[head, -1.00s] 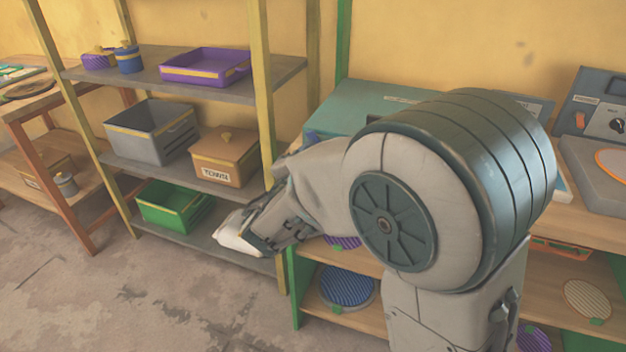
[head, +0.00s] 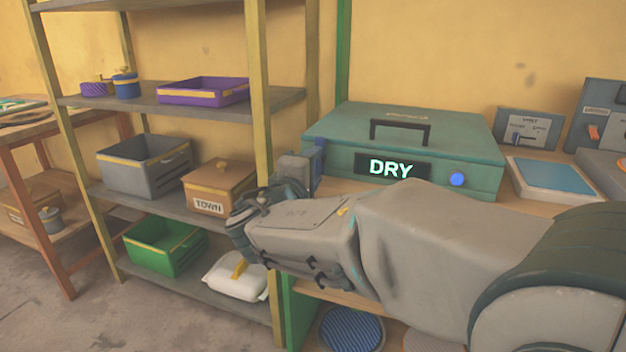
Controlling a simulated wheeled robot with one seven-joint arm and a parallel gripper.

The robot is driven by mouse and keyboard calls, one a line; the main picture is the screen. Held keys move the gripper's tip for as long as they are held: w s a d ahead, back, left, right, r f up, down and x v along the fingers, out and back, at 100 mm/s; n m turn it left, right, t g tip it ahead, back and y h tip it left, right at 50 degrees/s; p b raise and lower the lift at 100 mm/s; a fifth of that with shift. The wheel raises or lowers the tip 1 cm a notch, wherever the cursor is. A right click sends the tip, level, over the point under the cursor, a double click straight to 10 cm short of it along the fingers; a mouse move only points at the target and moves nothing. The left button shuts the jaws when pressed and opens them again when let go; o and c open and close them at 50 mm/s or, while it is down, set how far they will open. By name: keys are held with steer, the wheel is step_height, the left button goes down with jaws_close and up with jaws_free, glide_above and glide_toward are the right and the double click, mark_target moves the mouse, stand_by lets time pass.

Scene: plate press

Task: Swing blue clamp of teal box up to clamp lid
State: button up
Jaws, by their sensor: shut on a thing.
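The teal box (head: 340,163) stands on the wooden bench, its lid (head: 345,122) down and a dark handle (head: 400,124) on top. Its front has a lit panel reading DRY (head: 391,167) and a round blue knob (head: 456,179). The blue clamp (head: 319,158) shows as an upright strip at the box's left end, by the lid edge. My gripper (head: 312,166) is at this left end, shut on the blue clamp. My wrist and forearm hide the clamp's lower part and some of the bench front. The fingertips are small and partly hidden.
A shelf post (head: 262,100) stands close left of my gripper. The shelves hold a TOWN box (head: 218,187), a grey crate (head: 145,163), a green bin (head: 165,247) and a white bag (head: 236,279). A blue-topped plate device (head: 552,176) sits right of the teal box.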

stand_by(0.4)
steer(key=o, duration=1)
steer(key=shift+f, duration=0.2)
